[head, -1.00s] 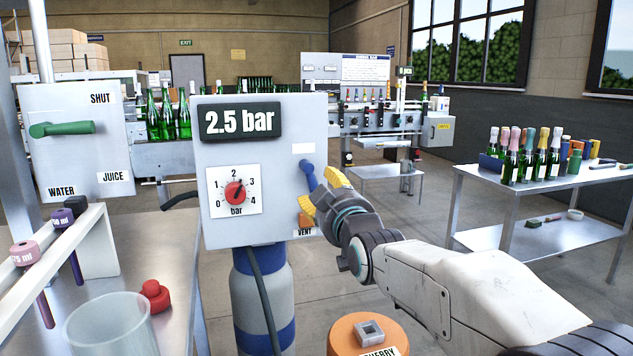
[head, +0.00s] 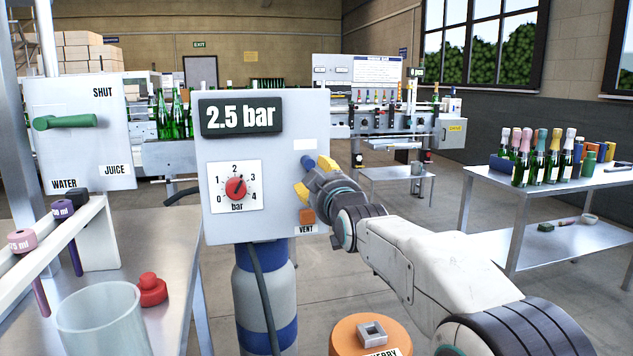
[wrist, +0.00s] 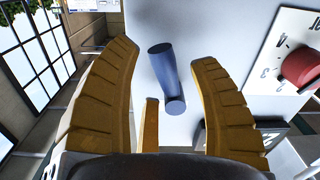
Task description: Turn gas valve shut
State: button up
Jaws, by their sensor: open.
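The gas valve is a blue lever handle (head: 309,162) on the right part of the grey panel front (head: 285,110). My gripper (head: 318,182) is open at the panel's right side and covers part of the handle in the head view. Its fingers also show in the wrist view (wrist: 165,75). The display (head: 241,116) reads 2.5 bar. The red dial (head: 236,188) below it points near 2 to 3.
An orange vent button (head: 307,216) sits just below my gripper. A blue-banded grey cylinder (head: 265,290) stands under the panel. At left is another panel with a green lever (head: 65,122) marked SHUT, WATER and JUICE. A bottle table (head: 500,190) stands at right.

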jog(key=shift+w+a, duration=0.15)
jog(key=shift+w, duration=0.55)
jog(key=shift+c, duration=0.2)
grip_shut()
